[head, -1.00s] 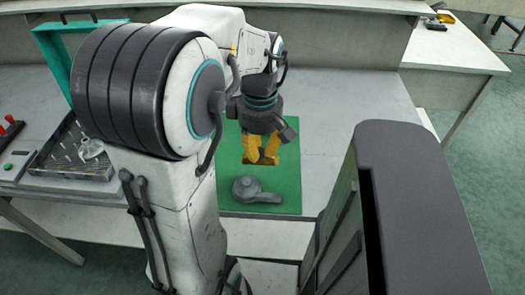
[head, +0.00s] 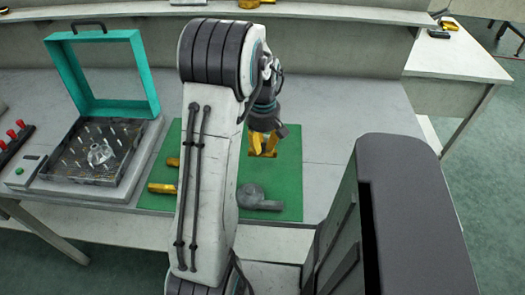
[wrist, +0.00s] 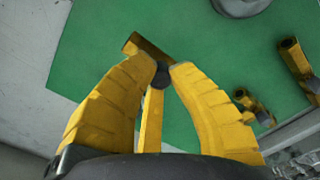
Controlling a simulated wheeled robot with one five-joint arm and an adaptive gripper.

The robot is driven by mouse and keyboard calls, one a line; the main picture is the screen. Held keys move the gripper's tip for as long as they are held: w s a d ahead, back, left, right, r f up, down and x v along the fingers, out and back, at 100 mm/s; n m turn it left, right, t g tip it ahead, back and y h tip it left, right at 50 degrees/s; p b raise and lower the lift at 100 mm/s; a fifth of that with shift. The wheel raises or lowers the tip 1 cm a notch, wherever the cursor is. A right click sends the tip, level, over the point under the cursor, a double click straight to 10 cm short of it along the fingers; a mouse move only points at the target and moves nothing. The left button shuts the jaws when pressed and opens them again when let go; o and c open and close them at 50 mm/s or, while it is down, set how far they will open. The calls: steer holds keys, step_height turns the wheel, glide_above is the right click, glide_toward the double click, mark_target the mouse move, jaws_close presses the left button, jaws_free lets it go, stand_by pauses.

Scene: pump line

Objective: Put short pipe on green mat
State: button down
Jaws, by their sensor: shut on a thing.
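My gripper (head: 263,153) has yellow fingers and points down over the right part of the green mat (head: 285,180). In the wrist view my gripper (wrist: 160,72) is shut on a short brass pipe (wrist: 142,45), which lies across the fingertips with one end sticking out to the left. The fingers hide part of it. Mat surface (wrist: 90,65) shows around it; whether the pipe touches the mat I cannot tell. In the head view the pipe cannot be told apart from the yellow fingers.
A grey pump casing (head: 262,198) lies on the mat near the gripper. Brass pieces (head: 161,188) lie at the mat's left; the wrist view shows a longer pipe (wrist: 297,66) and a fitting (wrist: 250,103). A tray with an open teal lid (head: 151,70) stands left.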

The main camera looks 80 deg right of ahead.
mark_target(263, 153)
steer(key=shift+f, duration=1.85)
steer(key=shift+f, duration=0.1)
steer(key=c, duration=1.3)
jaws_free()
step_height(263, 153, up, 10)
steer(key=shift+f+p, duration=0.2)
steer(key=shift+p, duration=0.4)
steer(key=shift+r+b, duration=0.3)
steer(key=shift+r, duration=1.05)
